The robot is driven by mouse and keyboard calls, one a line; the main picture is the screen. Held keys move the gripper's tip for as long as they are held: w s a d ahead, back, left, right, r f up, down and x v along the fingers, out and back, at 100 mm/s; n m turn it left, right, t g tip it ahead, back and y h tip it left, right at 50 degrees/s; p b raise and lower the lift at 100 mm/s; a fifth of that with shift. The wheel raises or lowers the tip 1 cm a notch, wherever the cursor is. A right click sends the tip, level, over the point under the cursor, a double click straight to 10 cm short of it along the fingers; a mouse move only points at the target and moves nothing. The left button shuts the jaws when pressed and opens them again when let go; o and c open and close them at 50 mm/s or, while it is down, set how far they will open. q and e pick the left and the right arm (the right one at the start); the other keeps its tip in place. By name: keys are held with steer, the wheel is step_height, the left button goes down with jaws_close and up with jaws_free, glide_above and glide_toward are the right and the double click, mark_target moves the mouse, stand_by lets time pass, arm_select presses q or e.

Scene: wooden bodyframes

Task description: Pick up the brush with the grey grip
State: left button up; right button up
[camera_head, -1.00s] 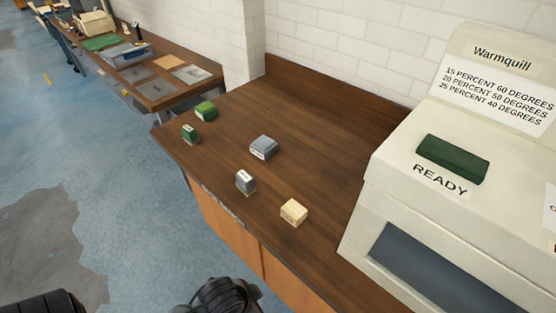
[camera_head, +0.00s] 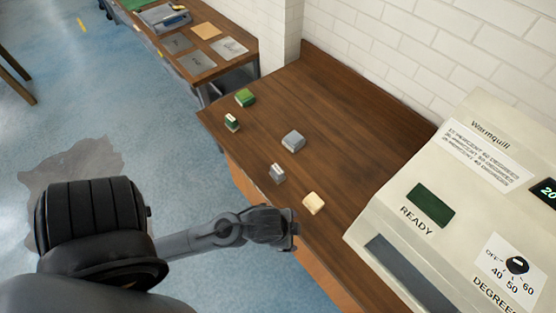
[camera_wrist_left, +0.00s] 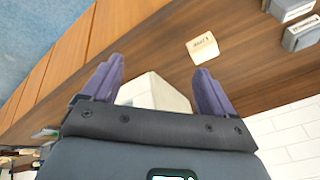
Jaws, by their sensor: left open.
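I cannot make out a brush with a grey grip for certain. A slim dark-blue item (camera_head: 176,19) lies on a grey box on the far table, too small to identify. My left gripper (camera_head: 291,235) is over the front edge of the near counter, below the cream block (camera_head: 314,203) in the head view. In the left wrist view its two purple fingers (camera_wrist_left: 158,90) are spread apart. Nothing is visibly gripped; a pale boxy shape (camera_wrist_left: 155,92) shows behind them. The cream block (camera_wrist_left: 202,48) lies beyond the fingers. My right gripper is not in view.
The counter (camera_head: 335,95) also holds two grey blocks (camera_head: 293,141) and two green ones (camera_head: 245,97). A large cream machine (camera_head: 465,200) fills its right end. A second table (camera_head: 215,65) with flat sheets stands past a white pillar. Open blue floor lies left.

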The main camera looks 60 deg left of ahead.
arm_select(q)
step_height(320, 180, up, 2)
steer(key=w+a+r+m+p, duration=0.1)
steer(key=w+m+p, duration=0.1)
steer(key=w+m, duration=0.15)
steer(key=m+g, duration=0.3)
steer(key=m, duration=2.1)
glide_toward(277, 169)
steer(key=shift+w+a, duration=0.1)
steer(key=shift+a, duration=0.05)
steer(key=shift+m, duration=0.25)
steer(key=f, duration=0.4)
steer(key=shift+w+a, duration=0.1)
steer(key=shift+w, duration=0.15)
steer(key=shift+w+d+f+p, duration=0.1)
steer(key=shift+w+f+p, duration=0.1)
steer(key=shift+f, duration=1.2)
steer(key=shift+w+d+f+p, duration=0.1)
steer(key=shift+w+f+p, duration=0.1)
steer(key=shift+f, duration=1.5)
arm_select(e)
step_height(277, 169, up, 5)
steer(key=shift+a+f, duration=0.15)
arm_select(q)
steer(key=c, duration=1.1)
